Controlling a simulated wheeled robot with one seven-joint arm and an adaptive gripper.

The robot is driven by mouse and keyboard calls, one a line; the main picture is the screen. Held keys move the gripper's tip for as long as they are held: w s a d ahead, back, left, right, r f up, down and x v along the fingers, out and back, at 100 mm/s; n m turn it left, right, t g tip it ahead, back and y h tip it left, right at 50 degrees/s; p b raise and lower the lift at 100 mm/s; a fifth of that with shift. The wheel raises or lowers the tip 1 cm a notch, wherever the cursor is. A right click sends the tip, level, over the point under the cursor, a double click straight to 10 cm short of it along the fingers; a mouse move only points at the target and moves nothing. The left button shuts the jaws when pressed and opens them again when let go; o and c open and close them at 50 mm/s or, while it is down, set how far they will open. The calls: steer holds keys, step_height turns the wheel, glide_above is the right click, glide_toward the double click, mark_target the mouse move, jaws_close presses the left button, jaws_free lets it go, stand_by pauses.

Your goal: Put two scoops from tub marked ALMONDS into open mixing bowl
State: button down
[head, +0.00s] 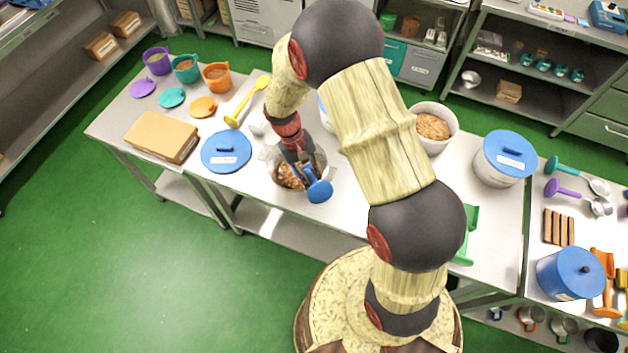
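My gripper (304,170) points down over an open tub (276,178) with brown pieces in it, in the middle of the table. It appears shut on a blue-handled scoop (319,191), whose bowl end I cannot make out. A blue lid (226,152) with a white label lies left of this tub; the label is too small to read. A white round container (433,147) with brown contents stands open right of my arm. I cannot tell which vessel is the mixing bowl. Something pale and blue behind my arm is mostly hidden.
A yellow spoon (247,103), a cardboard box (162,136) and purple, teal and orange cups (216,77) with lids are on the left. A closed blue-lidded tub (505,160) stands right. A green object (469,235) is at the front edge, partly behind my arm.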

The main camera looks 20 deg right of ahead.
steer(key=shift+w+r+g+p, duration=0.75)
steer(key=shift+w+r+g, duration=0.3)
steer(key=shift+w, duration=0.15)
steer(key=shift+w+r+g+p, duration=0.75)
steer(key=shift+w+r+g, duration=0.3)
steer(key=shift+w, duration=0.1)
steer(key=w+r+n+g+b, duration=0.1)
steer(key=w+r+g, duration=0.3)
steer(key=shift+w+g, duration=0.3)
steer(key=shift+g, duration=0.1)
steer(key=shift+r, duration=0.15)
steer(key=shift+r+m+t+b, duration=0.2)
steer(key=shift+r+t+b, duration=0.75)
steer(key=shift+t, duration=1.25)
steer(key=shift+r+m+t+b, duration=0.2)
steer(key=shift+r+t+b, duration=0.75)
steer(key=shift+t, duration=1.25)
steer(key=shift+r+m+t+b, duration=0.2)
steer(key=shift+r+t+b, duration=0.35)
steer(key=shift+t+b, duration=1.2)
steer(key=shift+t+p, duration=0.45)
steer(key=shift+p, duration=0.05)
